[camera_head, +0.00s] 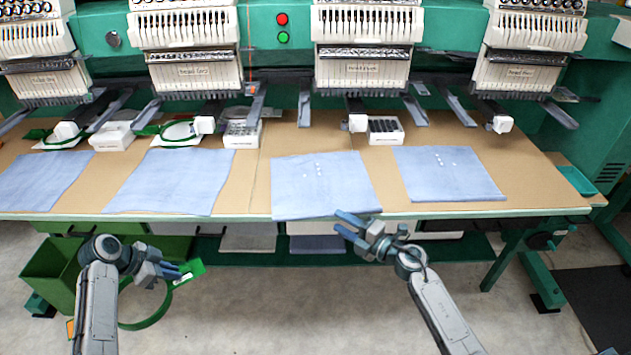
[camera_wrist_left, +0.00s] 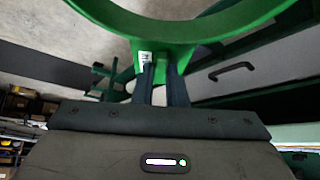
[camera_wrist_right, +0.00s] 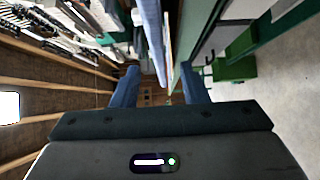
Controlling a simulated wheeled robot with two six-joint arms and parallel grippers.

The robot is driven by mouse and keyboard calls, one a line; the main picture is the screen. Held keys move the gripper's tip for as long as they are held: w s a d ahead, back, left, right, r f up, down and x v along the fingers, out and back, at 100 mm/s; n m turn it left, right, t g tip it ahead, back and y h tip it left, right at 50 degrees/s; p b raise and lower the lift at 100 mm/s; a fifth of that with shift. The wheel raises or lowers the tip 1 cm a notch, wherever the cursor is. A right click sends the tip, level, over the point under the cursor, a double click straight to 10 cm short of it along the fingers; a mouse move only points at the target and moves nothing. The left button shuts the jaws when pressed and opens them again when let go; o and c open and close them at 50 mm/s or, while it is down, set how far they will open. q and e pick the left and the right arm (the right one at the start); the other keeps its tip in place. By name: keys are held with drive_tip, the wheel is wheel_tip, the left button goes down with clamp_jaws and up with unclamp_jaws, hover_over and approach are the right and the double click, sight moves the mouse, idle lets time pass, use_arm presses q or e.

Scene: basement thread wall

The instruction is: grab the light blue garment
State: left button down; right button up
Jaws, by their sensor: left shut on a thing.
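Light blue garments lie flat in a row on the tan table: one at far left (camera_head: 40,182), one left of centre (camera_head: 168,182), one right of centre (camera_head: 325,188) and one at right (camera_head: 448,174). My right gripper (camera_head: 345,224) is open at the table's front edge, by the front right corner of the garment right of centre. In the right wrist view its fingers (camera_wrist_right: 158,88) are apart, with a light blue edge (camera_wrist_right: 153,28) ahead between them. My left gripper (camera_head: 190,270) is shut on a green hoop (camera_head: 152,320), held in front of the table; the hoop fills the top of the left wrist view (camera_wrist_left: 200,32).
Embroidery heads (camera_head: 362,70) hang over the table's back, with grey arms reaching low. White boxes (camera_head: 385,131) and hoops (camera_head: 180,131) sit behind the garments. A green bin (camera_head: 50,270) stands at lower left. A shelf with folded cloth (camera_head: 318,243) is under the table.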

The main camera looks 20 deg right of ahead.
sight(330, 215)
drive_tip(key=shift+x, duration=1.55)
drive_tip(key=shift+r, duration=0.1)
clamp_jaws()
